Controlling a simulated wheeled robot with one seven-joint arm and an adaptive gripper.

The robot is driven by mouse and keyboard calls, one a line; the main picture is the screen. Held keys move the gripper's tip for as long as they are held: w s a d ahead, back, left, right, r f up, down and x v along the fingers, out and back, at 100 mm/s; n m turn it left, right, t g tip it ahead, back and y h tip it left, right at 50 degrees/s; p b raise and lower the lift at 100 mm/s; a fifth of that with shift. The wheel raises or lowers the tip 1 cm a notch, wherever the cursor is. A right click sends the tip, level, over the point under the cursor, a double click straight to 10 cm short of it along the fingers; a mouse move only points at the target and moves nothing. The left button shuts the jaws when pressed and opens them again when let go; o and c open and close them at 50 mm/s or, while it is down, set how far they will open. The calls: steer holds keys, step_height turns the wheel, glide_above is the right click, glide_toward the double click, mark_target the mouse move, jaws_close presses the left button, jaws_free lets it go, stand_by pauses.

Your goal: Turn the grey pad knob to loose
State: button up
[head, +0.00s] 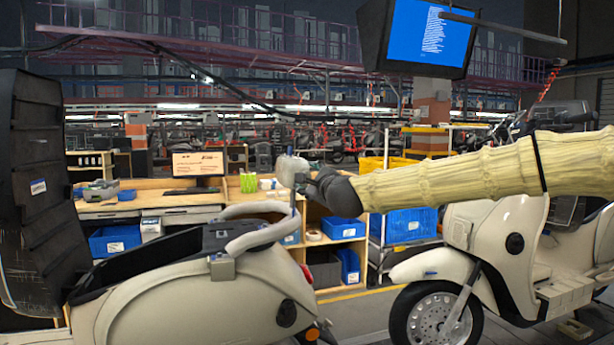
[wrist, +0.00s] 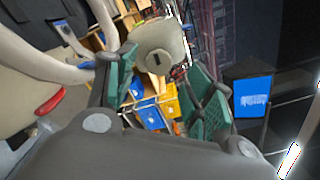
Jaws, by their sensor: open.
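A rounded, pale grey pad-like piece (wrist: 160,42) with a small dark slot shows at the upper middle of the wrist view. It lies between and just beyond my fingertips; I cannot tell whether either finger touches it. In the head view a similar pale grey piece (head: 292,169) stands at the end of my gripper, above the scooter's tail. I cannot make out a separate knob or its setting. My gripper (wrist: 163,72) is open, with green-padded fingers apart. In the head view my gripper (head: 303,184) is small and dark, partly merging with the pale piece.
A cream scooter (head: 190,300) with a pale curved rail (head: 262,232) stands below left of my gripper. A second cream scooter (head: 480,240) is under my arm at right. Behind are a wooden bench (head: 150,203), blue bins (head: 408,226) and a hanging blue screen (head: 428,38).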

steer(key=x, duration=0.4)
steer(key=shift+p, duration=0.3)
steer(key=c, duration=1.1)
